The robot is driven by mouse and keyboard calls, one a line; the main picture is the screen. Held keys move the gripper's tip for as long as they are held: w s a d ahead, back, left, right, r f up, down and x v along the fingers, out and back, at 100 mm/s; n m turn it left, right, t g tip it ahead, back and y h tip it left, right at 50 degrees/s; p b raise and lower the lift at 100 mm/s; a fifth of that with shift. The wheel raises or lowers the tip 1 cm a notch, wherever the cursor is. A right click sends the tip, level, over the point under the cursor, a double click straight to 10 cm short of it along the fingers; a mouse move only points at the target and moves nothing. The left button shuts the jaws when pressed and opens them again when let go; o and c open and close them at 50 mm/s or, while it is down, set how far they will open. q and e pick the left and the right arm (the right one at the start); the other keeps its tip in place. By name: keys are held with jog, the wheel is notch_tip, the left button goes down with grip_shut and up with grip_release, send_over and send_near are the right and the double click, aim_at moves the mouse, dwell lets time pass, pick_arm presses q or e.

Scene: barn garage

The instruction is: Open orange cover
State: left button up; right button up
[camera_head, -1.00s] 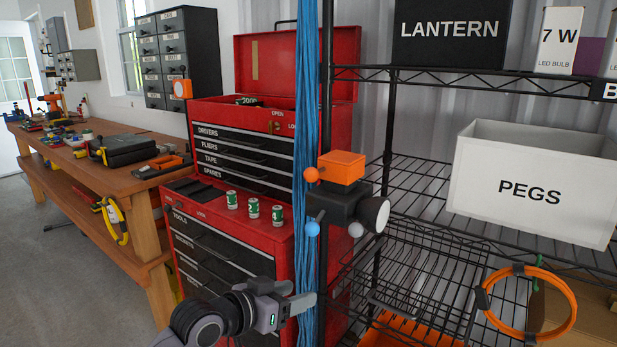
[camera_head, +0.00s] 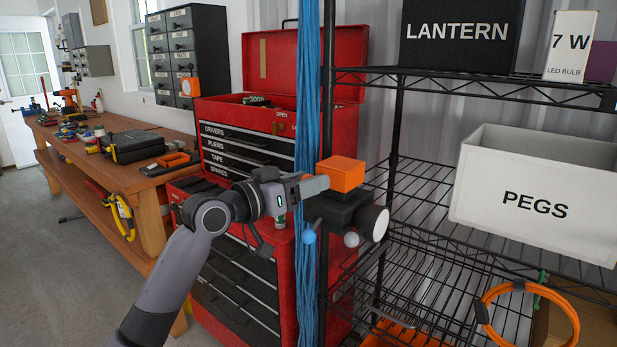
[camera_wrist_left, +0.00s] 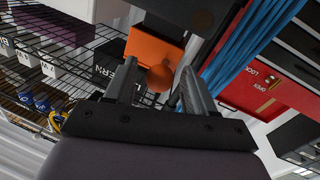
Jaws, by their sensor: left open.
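The orange cover (camera_head: 341,173) is a box-shaped lid sitting closed on a black device (camera_head: 343,212) with a round pale lens, fixed by the rack post. It also shows in the left wrist view (camera_wrist_left: 152,47), with an orange ball knob (camera_wrist_left: 160,78) on its side. My left gripper (camera_head: 318,186) is at the left side of the cover, its fingers open. In the left wrist view the knob lies between the open fingers (camera_wrist_left: 159,68); contact cannot be told. In the head view the fingers hide the knob. My right gripper is not in view.
Blue cables (camera_head: 307,90) hang just behind my left fingers, beside the black rack post. A red tool chest (camera_head: 255,135) stands behind my arm. The wire rack holds a PEGS bin (camera_head: 470,190) at the right. A wooden workbench (camera_head: 125,180) is at the left.

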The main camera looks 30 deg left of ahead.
pick_arm(q)
jog(key=shift+w+d, duration=0.15)
jog(key=shift+w, duration=0.25)
grip_shut()
